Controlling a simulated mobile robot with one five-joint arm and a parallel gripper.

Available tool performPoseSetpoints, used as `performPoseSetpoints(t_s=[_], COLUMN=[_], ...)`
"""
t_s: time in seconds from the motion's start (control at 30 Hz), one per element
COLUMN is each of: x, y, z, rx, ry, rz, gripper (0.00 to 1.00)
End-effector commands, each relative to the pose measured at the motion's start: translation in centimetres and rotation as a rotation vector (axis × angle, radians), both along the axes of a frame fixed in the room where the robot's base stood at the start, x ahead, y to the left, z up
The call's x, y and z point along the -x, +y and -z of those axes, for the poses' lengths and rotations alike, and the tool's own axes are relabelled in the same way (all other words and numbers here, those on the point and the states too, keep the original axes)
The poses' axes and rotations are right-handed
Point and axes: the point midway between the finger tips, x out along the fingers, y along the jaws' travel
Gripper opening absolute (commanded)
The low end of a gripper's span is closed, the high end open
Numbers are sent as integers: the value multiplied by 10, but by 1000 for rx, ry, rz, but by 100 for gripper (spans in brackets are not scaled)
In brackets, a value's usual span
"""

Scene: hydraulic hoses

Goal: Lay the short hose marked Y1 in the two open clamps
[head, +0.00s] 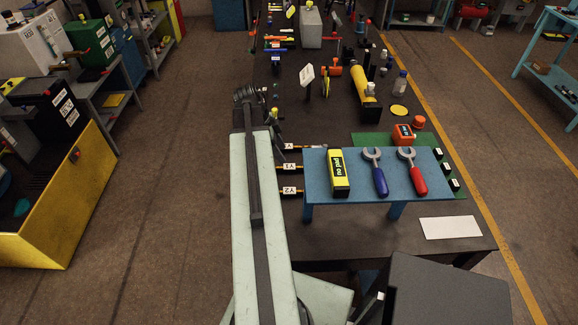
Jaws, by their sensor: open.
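Several white labels mark dark lines at the left edge of a raised blue shelf (318,187): an upper label (289,146), a middle label (289,167) and a lower label (289,190). Their lettering is too small to read surely, so I cannot tell which is Y1. The lines run in under the shelf, which hides their middles. Small black ends (447,168) show at its right side. I cannot make out the two open clamps. My gripper (277,138) is at the far end of my arm, left of the upper label, open and apparently empty, partly hidden by the arm.
A yellow "no pad" box (339,172), a blue-handled wrench (376,172) and a red-handled wrench (412,172) lie on the shelf. A green mat (371,138) is under it. A white sheet (450,228) lies front right. Bottles and tools crowd the bench behind.

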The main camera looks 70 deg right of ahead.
Motion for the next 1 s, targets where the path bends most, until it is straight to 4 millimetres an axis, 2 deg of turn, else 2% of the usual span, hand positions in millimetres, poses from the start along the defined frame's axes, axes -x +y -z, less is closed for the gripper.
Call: performPoseSetpoints(t_s=[0.2,0.37,0.7,0.93,0.97,1.0], x=[6,7,22,23,23,22], y=[-2,-3,-7,-8,-8,-8], z=[27,27,76,73,73,73], rx=[-1,-1,-1,-1,-1,-1], ry=[-1,-1,-1,0,0,0], rz=[-3,-5,-6,-8,-8,-8], gripper=[53,53,53,53,47,36])
